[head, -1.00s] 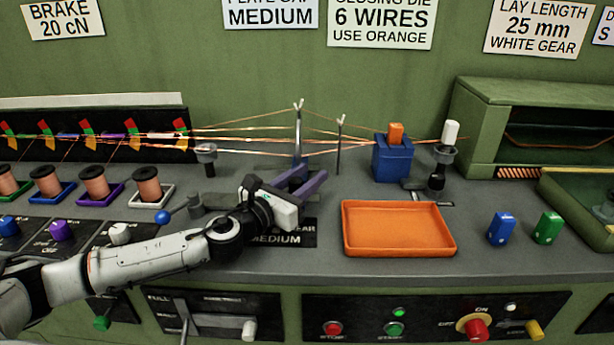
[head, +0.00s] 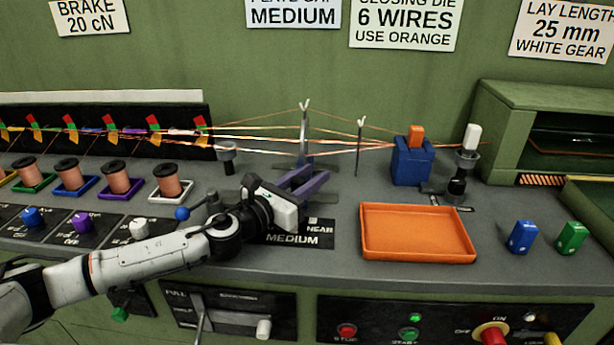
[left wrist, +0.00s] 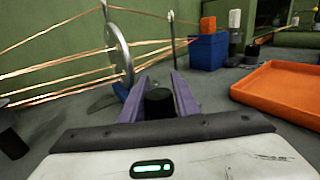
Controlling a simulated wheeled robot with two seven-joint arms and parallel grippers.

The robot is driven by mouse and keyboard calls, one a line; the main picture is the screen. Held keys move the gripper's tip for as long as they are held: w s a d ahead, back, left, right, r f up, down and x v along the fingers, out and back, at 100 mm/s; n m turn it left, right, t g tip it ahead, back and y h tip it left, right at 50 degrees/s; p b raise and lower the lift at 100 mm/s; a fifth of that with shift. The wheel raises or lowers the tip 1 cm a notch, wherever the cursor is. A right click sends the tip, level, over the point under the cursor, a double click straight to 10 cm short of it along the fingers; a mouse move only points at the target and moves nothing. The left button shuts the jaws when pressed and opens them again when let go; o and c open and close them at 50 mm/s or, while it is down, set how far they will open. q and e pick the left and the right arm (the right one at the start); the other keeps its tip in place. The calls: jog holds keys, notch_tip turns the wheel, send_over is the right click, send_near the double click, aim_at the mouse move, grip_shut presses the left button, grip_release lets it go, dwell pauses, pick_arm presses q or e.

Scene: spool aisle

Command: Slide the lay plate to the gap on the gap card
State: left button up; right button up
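The lay plate (head: 305,135) is a thin upright grey disc with wires running through it, edge-on in the head view. In the left wrist view it shows as a round disc (left wrist: 119,50) just beyond the fingers. My left gripper (head: 312,182) has purple fingers, which also show in the left wrist view (left wrist: 160,88) on both sides of a black knob (left wrist: 159,102) below the plate. The fingers look shut on this knob. The gap card (head: 293,12) on the wall reads MEDIUM, its top line cut off. My right gripper is not in view.
A bench label (head: 292,240) reads NEAR and MEDIUM, partly covered by my left gripper. A thin post (head: 359,150) and a blue block (head: 411,165) with an orange piece stand right of the plate. An orange tray (head: 418,256) lies in front.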

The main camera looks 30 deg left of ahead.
aim_at(293, 188)
pick_arm(q)
jog(key=shift+o, duration=0.2)
jog(key=shift+s, duration=0.1)
jog(key=shift+s+a+f, duration=0.1)
jog(key=shift+s, duration=0.1)
jog(key=s, duration=0.2)
jog(key=s+b, duration=0.1)
jog(key=s, duration=0.2)
jog(key=s+a, duration=0.1)
jog(key=s, duration=0.2)
jog(key=shift+s, duration=0.8)
jog(key=shift+a, duration=0.1)
